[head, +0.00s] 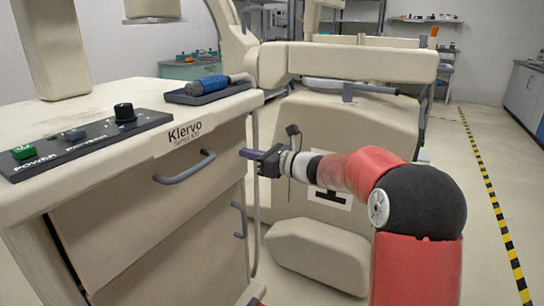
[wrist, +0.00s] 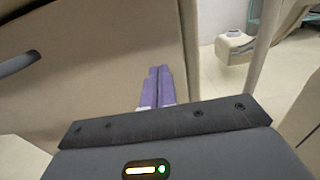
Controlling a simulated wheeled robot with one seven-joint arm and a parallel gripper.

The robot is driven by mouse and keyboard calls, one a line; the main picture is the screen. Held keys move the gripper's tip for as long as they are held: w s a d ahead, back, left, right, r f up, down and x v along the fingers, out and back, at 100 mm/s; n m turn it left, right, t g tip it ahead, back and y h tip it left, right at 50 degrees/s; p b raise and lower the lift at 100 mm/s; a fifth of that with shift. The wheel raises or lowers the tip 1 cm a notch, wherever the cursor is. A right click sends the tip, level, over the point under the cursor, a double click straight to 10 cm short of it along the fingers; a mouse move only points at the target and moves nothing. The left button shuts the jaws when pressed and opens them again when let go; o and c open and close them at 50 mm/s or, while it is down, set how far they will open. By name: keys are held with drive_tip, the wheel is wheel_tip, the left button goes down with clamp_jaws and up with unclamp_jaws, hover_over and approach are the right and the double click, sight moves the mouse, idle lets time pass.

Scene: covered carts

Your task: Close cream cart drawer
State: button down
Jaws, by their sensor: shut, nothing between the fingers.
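The cream cart (head: 70,120) fills the left of the head view, with a cream drawer front (head: 130,210) below its top. A grey bar handle (head: 185,167) crosses the upper part of this front. My gripper (head: 246,154) is at the right edge of the drawer front, right of the handle, with its purple fingers pointing left. In the wrist view the fingers (wrist: 157,75) are together and empty, in front of a cream panel (wrist: 90,60). Part of a grey handle (wrist: 18,62) shows at left. I cannot tell whether the fingertips touch the panel or how far the drawer stands out.
A second grey handle (head: 240,220) is on the cart's right part. A blue-handled tool in a dark tray (head: 208,90) and a control panel (head: 80,140) are on top. A cream machine (head: 345,130) stands behind my arm. Floor is clear at right, by a yellow-black stripe (head: 490,185).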

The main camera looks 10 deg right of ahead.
drive_tip(key=x, duration=0.3)
drive_tip(key=shift+w+a+r, duration=0.1)
drive_tip(key=shift+a+r, duration=0.05)
drive_tip(key=shift+a, duration=0.05)
drive_tip(key=shift+r, duration=0.15)
